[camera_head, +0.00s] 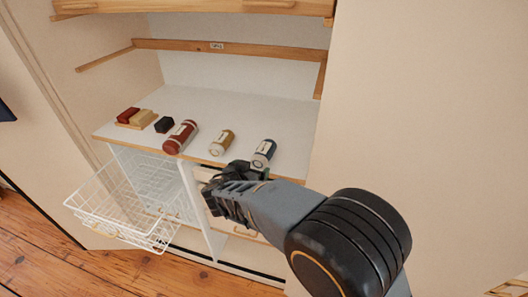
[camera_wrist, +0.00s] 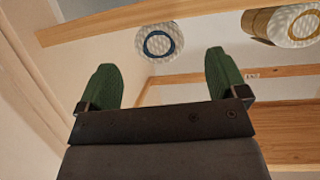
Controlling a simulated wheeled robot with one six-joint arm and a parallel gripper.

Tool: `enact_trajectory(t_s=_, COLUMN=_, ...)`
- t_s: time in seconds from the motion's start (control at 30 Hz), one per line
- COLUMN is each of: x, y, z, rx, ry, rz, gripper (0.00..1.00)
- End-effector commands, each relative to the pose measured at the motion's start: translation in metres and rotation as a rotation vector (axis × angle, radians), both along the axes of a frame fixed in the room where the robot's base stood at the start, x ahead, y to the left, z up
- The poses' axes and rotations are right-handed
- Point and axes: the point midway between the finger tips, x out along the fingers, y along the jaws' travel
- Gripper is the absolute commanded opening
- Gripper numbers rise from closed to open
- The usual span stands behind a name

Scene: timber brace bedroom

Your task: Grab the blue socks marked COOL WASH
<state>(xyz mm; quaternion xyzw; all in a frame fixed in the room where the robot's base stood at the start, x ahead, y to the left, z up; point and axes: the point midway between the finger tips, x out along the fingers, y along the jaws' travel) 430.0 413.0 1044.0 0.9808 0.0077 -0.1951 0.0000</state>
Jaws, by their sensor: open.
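A dark blue roll with a pale label (camera_head: 264,153) lies on the white shelf top, the rightmost of three rolls; its label is too small to read. In the wrist view a pale round end with a blue ring (camera_wrist: 160,43) shows beyond and between my fingertips, apart from them. My gripper (camera_wrist: 164,66) is open and empty, with green finger pads. In the head view it is at the shelf's front edge, just in front of the blue roll, and my arm hides part of that edge.
A gold roll (camera_head: 222,142) and a red roll (camera_head: 181,137) lie left of the blue one. A black block (camera_head: 165,124) and a small wooden tray (camera_head: 130,126) sit further left. A white wire basket (camera_head: 125,210) sticks out below the shelf top (camera_head: 215,107). A wooden rail (camera_head: 250,49) crosses behind.

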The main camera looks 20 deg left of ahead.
Motion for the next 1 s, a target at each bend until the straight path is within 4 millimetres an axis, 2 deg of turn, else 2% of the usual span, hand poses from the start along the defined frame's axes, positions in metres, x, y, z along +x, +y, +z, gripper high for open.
enact_trajectory(t_s=0.23, x=0.023, y=-0.001, z=-0.001, rx=-0.003, ry=0.001, rz=-0.002, gripper=0.91)
enact_trajectory(t_s=0.43, x=0.045, y=-0.001, z=-0.011, rx=-0.002, ry=0.001, rz=-0.001, gripper=0.91)
enact_trajectory(t_s=0.8, x=0.052, y=0.0, z=-0.016, rx=-0.001, ry=0.0, rz=0.0, gripper=0.91)
enact_trajectory(t_s=1.0, x=0.052, y=0.0, z=-0.016, rx=-0.001, ry=0.0, rz=0.0, gripper=0.72)
